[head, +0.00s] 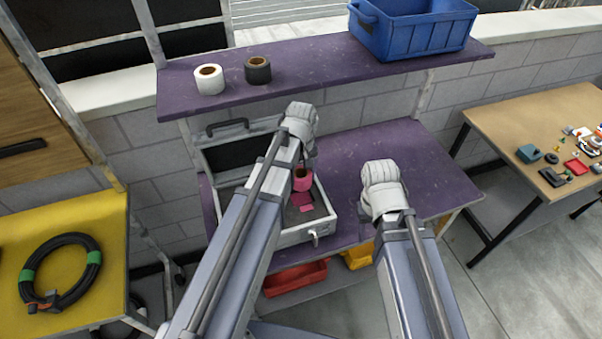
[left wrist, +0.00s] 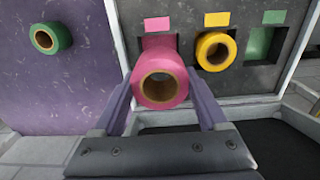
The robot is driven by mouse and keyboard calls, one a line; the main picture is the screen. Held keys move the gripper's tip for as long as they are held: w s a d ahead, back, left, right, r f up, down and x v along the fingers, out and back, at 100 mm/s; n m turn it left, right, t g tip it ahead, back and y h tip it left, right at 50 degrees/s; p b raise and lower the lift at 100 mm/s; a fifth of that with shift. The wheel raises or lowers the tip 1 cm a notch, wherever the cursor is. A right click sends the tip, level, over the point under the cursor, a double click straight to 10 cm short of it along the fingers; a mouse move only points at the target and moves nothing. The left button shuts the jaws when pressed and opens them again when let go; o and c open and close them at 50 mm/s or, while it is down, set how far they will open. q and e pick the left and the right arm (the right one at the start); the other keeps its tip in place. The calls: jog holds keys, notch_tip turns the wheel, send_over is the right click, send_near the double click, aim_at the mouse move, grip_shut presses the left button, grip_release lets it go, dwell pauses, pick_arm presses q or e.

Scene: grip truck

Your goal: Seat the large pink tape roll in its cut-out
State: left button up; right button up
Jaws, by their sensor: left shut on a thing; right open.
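The large pink tape roll (left wrist: 160,75) is between the fingers of my left gripper (left wrist: 160,88), its brown core facing the wrist camera. The gripper is shut on it. In the head view the pink roll (head: 302,180) shows over the open case (head: 290,238). Its pink-lined cut-out (left wrist: 158,41), below a pink label (left wrist: 157,24), is partly hidden behind the roll. I cannot tell whether the roll touches the foam. My right gripper (head: 380,188) is open over the purple bench, right of the case; its fingers are hard to see.
A yellow roll (left wrist: 216,50) sits in the neighbouring cut-out; the green cut-out (left wrist: 260,44) is empty. A green roll (left wrist: 50,38) lies on the purple bench (left wrist: 65,100). White (head: 209,79) and black (head: 257,70) rolls stand on the shelf beside a blue crate (head: 415,35).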

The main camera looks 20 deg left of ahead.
pick_arm(q)
jog(key=shift+f+b, duration=3.5)
jog(key=shift+f, duration=0.1)
jog(key=o, duration=1.4)
jog(key=shift+c, duration=0.2)
notch_tip(320, 180, up, 8)
jog(key=p, duration=0.8)
jog(key=shift+d+f, duration=0.1)
jog(key=shift+f, duration=0.1)
